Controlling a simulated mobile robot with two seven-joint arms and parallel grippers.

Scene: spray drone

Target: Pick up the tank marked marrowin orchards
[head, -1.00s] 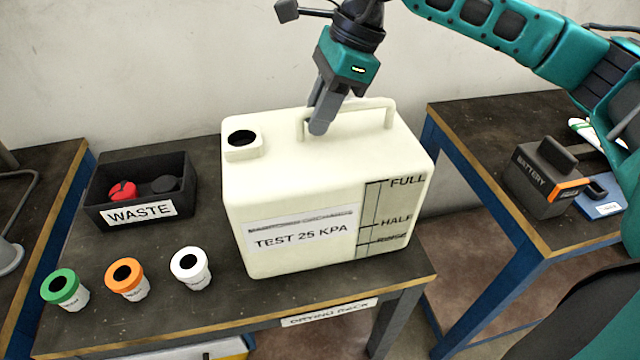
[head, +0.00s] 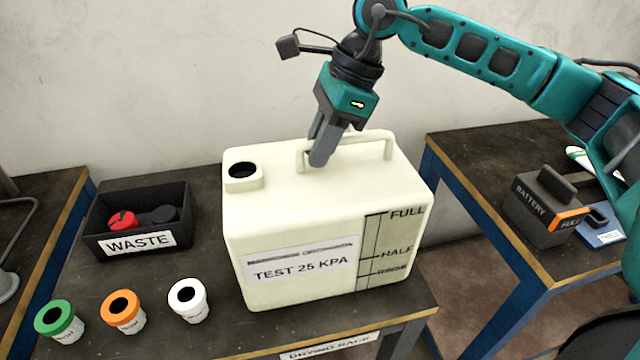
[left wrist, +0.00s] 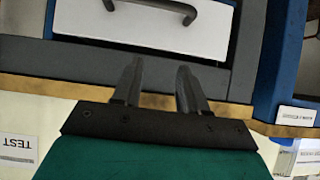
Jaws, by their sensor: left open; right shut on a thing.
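The tank (head: 300,214) is a cream jug with a top handle, an open dark filler hole and a level scale. Its label has a small upper line that seems to read marrowin orchards, above "TEST 25 KPA". It stands upright on the dark bench in the head view. My right gripper (head: 319,160) comes down from above and is shut on the tank's handle (head: 376,138), near the handle's left end. My left gripper (left wrist: 158,82) is open and empty in the left wrist view, before a white panel with a dark handle (left wrist: 150,22).
A black waste box (head: 100,238) with a red and a dark cap sits left of the tank. Green (head: 56,319), orange (head: 122,311) and white (head: 188,300) capped containers stand in front. A battery (head: 541,208) is on the right table, across a gap.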

